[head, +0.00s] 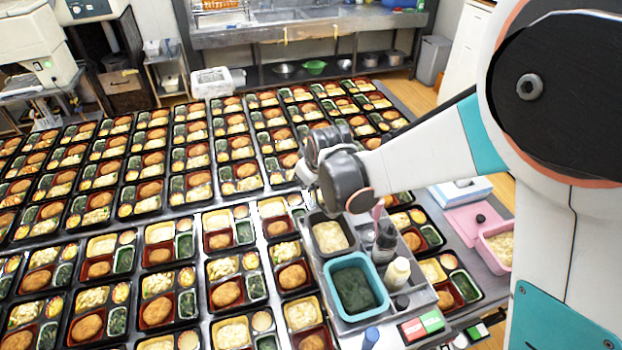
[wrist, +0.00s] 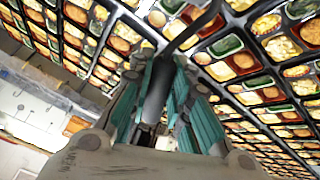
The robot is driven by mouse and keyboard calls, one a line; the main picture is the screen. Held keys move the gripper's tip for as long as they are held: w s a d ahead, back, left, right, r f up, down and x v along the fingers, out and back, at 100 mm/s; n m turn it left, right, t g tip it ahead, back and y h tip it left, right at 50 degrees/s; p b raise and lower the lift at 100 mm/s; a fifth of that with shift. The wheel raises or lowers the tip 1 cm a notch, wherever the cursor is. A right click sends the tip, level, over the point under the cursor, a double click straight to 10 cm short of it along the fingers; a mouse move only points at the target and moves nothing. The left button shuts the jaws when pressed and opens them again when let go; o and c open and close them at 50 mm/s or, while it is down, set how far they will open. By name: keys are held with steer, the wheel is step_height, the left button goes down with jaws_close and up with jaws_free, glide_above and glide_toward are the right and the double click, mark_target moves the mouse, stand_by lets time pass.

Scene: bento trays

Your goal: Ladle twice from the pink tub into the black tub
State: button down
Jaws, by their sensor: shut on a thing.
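The pink tub (head: 490,253) stands at the right, partly cut off by my arm, with pale food in it. A dark tub (head: 315,245), apparently the black tub, sits in the grey caddy and also holds pale food. My gripper (wrist: 168,75) is shut on a dark handle (wrist: 155,98), seen in the wrist view. A thin dark curved rod (wrist: 190,35) runs from it to the upper right; this appears to be the ladle. Its bowl is not visible. In the head view my gripper (head: 312,165) is over the bento trays, up and left of the dark tub; its fingertips are unclear.
Many filled bento trays (head: 150,208) cover the table. The caddy also holds a teal tub (head: 330,270) of dark green food and bottles (head: 396,272). A sink counter (head: 300,30) stands behind.

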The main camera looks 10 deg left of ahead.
steer(key=shift+d+r+m+t+y, duration=0.25)
steer(key=shift+r+t+y, duration=0.5)
steer(key=shift+y, duration=0.45)
step_height(320, 180, up, 2)
steer(key=t+y+b, duration=0.2)
steer(key=y+b, duration=0.1)
steer(key=shift+a+r+m+t, duration=0.1)
steer(key=shift+a+m+t, duration=0.05)
steer(key=shift+m+t, duration=0.15)
steer(key=r+t+y+b, duration=0.1)
steer(key=b, duration=0.1)
steer(key=r+m+t+y+b, duration=0.1)
steer(key=y+b, duration=0.1)
steer(key=b, duration=0.1)
steer(key=shift+a+r+t+y+b, duration=0.1)
steer(key=shift+r+t+y+b, duration=0.25)
steer(key=shift+y+b, duration=0.4)
steer(key=shift+r, duration=0.1)
